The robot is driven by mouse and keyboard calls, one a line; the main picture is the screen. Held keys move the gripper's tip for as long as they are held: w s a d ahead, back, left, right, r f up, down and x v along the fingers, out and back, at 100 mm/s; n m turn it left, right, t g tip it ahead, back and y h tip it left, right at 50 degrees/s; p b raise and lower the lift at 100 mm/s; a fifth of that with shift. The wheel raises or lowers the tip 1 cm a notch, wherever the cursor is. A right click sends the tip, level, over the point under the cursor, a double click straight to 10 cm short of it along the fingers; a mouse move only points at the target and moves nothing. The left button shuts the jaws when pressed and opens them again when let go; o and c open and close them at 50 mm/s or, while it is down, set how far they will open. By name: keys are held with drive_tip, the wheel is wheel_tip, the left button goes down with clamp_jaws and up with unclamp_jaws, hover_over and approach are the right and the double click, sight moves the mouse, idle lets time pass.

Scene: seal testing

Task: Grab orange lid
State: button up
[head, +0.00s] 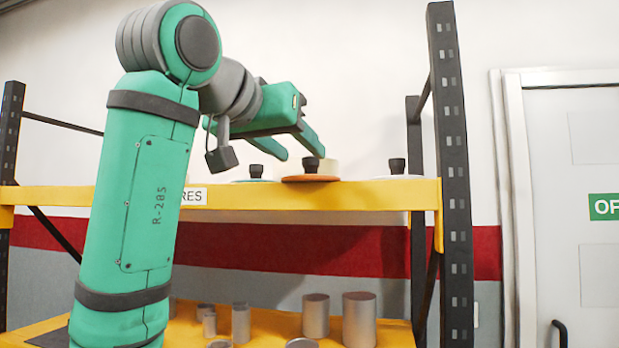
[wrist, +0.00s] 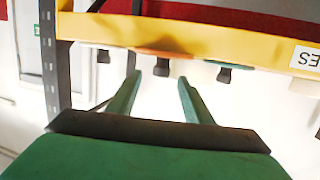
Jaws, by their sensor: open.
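The orange lid (head: 310,179) lies flat on the yellow shelf, with a black knob standing up from its middle. In the wrist view, which shows the scene upside down, the orange lid (wrist: 165,52) is ahead, and its knob lies roughly between the two fingertips in the picture. My gripper (head: 300,151) is open and empty, its green fingers reaching toward the lid close to knob height. The fingers (wrist: 160,77) also show in the wrist view, spread apart. I cannot tell whether the knob is between them in depth.
A green lid (head: 250,181) is left of the orange one and a pale lid (head: 398,177) is right, both with black knobs. The yellow shelf beam (head: 340,197) runs along the front. A dark upright post (head: 452,150) stands at right. Metal cylinders (head: 359,318) stand on the lower shelf.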

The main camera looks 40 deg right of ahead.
sight(307, 160)
drive_tip(key=shift+x, duration=3.45)
drive_tip(key=shift+w+a, duration=0.1)
clamp_jaws()
